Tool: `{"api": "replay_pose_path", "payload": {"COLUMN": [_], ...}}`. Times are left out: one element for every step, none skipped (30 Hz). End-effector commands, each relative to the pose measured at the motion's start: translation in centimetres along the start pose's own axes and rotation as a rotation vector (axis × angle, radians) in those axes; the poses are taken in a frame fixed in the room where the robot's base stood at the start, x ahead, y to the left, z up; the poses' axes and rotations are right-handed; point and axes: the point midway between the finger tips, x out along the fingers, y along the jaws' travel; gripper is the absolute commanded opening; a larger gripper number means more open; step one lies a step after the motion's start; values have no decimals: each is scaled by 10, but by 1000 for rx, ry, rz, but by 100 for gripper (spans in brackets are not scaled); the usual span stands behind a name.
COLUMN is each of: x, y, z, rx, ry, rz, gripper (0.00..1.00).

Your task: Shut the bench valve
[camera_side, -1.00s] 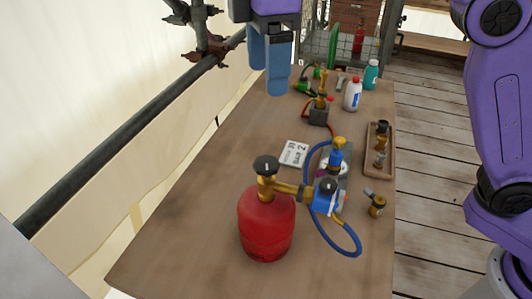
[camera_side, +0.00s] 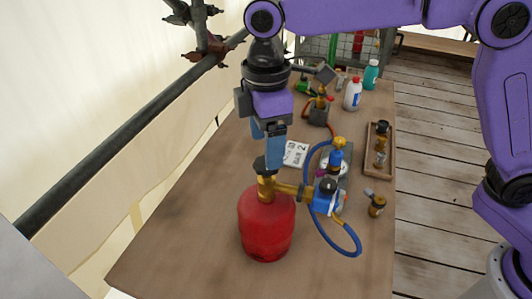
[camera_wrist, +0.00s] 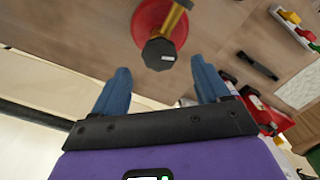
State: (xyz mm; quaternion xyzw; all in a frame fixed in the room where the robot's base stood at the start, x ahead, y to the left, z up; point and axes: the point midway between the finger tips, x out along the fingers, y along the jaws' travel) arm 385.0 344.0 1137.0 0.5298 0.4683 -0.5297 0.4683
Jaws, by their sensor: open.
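A red gas cylinder (camera_side: 266,225) stands upright at the near part of the bench. On its top is a brass valve (camera_side: 266,187) with a black knob (camera_side: 260,163). My gripper (camera_side: 268,150) is open, pointing down, with its blue fingers at the knob; one finger partly covers it in the side view. In the wrist view the black faceted knob (camera_wrist: 158,54) lies in line with the gap between the fingertips (camera_wrist: 160,68), with space on both sides. No contact with the knob shows.
A blue regulator (camera_side: 326,196) joins the valve's right side, with a blue hose (camera_side: 338,247) looping down. A tag card (camera_side: 295,153) lies behind. A tray of fittings (camera_side: 378,150) and bottles (camera_side: 353,95) stand farther right and back. The bench's front left is clear.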

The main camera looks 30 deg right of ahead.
Motion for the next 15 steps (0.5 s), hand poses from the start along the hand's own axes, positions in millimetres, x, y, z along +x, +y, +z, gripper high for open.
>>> {"api": "replay_pose_path", "payload": {"x": [9, 14, 18, 22, 25, 29, 31, 33, 35, 36, 37, 37, 38, 38, 38], "y": [0, 0, 0, 0, 0, 0, 0, 0, 0, 0, 0, 0, 0, 0, 0], "z": [1, 1, 1, 0, 1, 0, 0, 0, 0, 0, 0, 0, 0, 0, 0], "rx": [1, 0, 0, 1, 1, 1, 0, 0, 0, 0, 0, 0, 0, 0, 0], "ry": [-3, -4, -3, -2, -2, -2, -2, -2, -2, -1, 0, 0, 0, 1, 1], "rz": [-2, -2, -2, -1, -1, -1, -1, -1, -1, -1, 0, 0, 0, 0, 0], "gripper": [75, 75, 75, 75, 75, 75, 75, 75, 75, 75, 75, 75, 75, 75, 75]}}
